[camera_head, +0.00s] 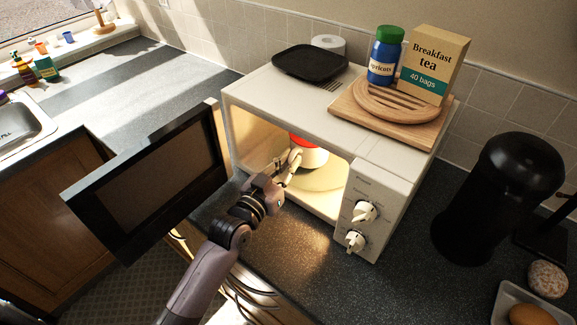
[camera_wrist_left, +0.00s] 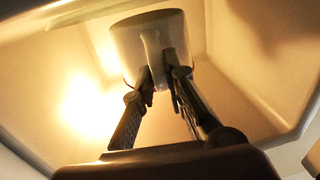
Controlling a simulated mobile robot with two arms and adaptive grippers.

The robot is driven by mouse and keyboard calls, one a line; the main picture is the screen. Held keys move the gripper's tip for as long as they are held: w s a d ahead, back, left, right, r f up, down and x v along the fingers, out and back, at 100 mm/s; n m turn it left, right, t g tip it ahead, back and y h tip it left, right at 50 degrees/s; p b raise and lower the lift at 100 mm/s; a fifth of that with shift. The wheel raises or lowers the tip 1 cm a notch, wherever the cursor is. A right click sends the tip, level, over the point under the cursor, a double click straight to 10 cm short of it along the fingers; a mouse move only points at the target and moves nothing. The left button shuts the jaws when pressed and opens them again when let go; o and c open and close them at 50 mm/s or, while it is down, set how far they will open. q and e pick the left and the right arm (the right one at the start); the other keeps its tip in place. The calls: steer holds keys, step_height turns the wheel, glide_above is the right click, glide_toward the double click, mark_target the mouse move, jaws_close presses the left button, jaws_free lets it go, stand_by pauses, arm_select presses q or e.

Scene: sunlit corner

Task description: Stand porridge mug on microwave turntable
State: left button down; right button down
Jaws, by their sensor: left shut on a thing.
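The porridge mug (camera_head: 312,158), white with a red upper part, is inside the lit microwave (camera_head: 285,95). The round, pale turntable (camera_head: 325,180) lies below it on the cavity floor. My left gripper (camera_head: 292,168) reaches through the open front and is shut on the mug. In the left wrist view the two fingers (camera_wrist_left: 160,82) close on the handle of the mug (camera_wrist_left: 128,45). The mug looks roughly upright over the turntable. I cannot tell whether its base touches the plate. My right gripper is not in view.
The microwave door (camera_head: 150,185) stands wide open to the left. On top are a black tray (camera_head: 310,62), a blue jar (camera_head: 384,60), a tea box (camera_head: 432,65) and wooden boards (camera_head: 390,115). A black canister (camera_head: 500,195) stands at right. The left counter is mostly clear.

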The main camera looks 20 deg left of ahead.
arm_select(q)
steer(key=shift+f, duration=0.8)
steer(key=c, duration=2.1)
jaws_free()
steer(key=shift+f, duration=0.25)
steer(key=o, duration=0.5)
steer(key=shift+c, duration=0.2)
steer(key=shift+r, duration=0.1)
steer(key=b+v, duration=0.2)
steer(key=v, duration=0.8)
steer(key=shift+s, duration=0.35)
steer(key=shift+s+a+r, duration=0.1)
steer(key=shift+s+a, duration=0.1)
steer(key=shift+s, duration=0.5)
